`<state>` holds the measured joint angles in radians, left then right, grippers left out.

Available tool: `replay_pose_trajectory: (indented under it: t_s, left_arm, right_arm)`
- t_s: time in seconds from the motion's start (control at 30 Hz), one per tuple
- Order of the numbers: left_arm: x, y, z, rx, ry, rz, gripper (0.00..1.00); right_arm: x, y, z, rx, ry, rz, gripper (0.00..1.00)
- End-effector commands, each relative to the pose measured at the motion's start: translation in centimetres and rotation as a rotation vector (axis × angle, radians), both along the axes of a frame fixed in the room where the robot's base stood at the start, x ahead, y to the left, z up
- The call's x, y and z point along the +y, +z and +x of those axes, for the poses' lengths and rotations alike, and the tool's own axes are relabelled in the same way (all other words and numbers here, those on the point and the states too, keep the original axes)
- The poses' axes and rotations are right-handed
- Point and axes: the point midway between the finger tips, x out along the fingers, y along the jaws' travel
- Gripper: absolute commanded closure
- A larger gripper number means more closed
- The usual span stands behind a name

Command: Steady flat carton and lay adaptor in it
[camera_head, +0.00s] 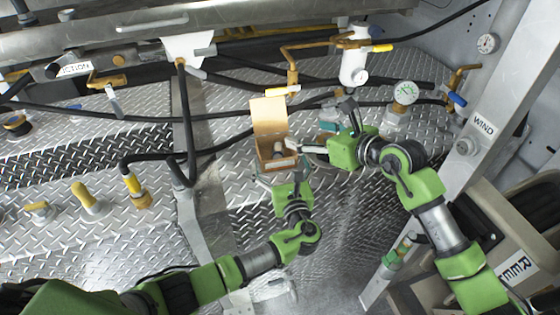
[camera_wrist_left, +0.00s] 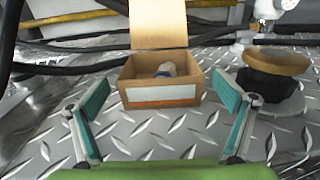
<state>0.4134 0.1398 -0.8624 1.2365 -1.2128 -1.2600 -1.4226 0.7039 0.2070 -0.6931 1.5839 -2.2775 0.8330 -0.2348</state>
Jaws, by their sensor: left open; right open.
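The small brown carton (camera_head: 277,163) stands on the diamond-plate deck with its lid (camera_head: 268,114) raised at the back. In the left wrist view the carton (camera_wrist_left: 160,94) faces me with a white and orange label. A pale adaptor with a bluish part (camera_wrist_left: 166,70) shows inside the carton; its lower part is hidden by the front wall. My left gripper (camera_head: 280,174) is open in front of the carton, one finger toward each side, with a visible gap in the wrist view (camera_wrist_left: 162,88). My right gripper (camera_head: 318,124) is open and empty, just right of the carton.
A black round fitting with a brown top (camera_wrist_left: 275,68) stands close right of the carton. Black hoses (camera_head: 225,150) run behind and left of it. A white filter housing (camera_head: 354,68) and a gauge (camera_head: 405,93) stand behind my right gripper. The deck in front is clear.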

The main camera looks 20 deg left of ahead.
Motion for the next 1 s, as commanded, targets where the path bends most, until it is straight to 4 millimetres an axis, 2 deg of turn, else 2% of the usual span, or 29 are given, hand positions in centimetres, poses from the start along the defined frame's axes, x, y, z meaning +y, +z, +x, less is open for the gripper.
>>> replay_pose_trajectory:
  t_s: [0.13,0.23,0.5,0.7,1.0]
  left_arm:
    - [-0.4,0.0,-0.5,0.0,-0.002,-0.001,0.05]
    - [-1.1,-0.1,-1.7,0.001,-0.003,-0.003,0.05]
    - [-4.0,-0.2,-6.7,0.003,-0.003,-0.003,0.05]
    - [-5.5,-0.1,-9.4,0.002,-0.001,-0.001,0.05]
    - [-6.0,0.0,-10.5,0.001,0.001,-0.004,0.05]
  right_arm:
    - [0.0,0.0,0.0,0.0,0.0,0.0,0.29]
    - [0.0,0.0,0.0,0.0,0.0,0.0,0.29]
    - [0.0,0.0,0.0,0.0,0.0,0.0,0.29]
    - [0.0,0.0,0.0,0.0,0.0,0.0,0.29]
    - [0.1,0.1,-0.1,0.001,0.001,0.005,0.29]
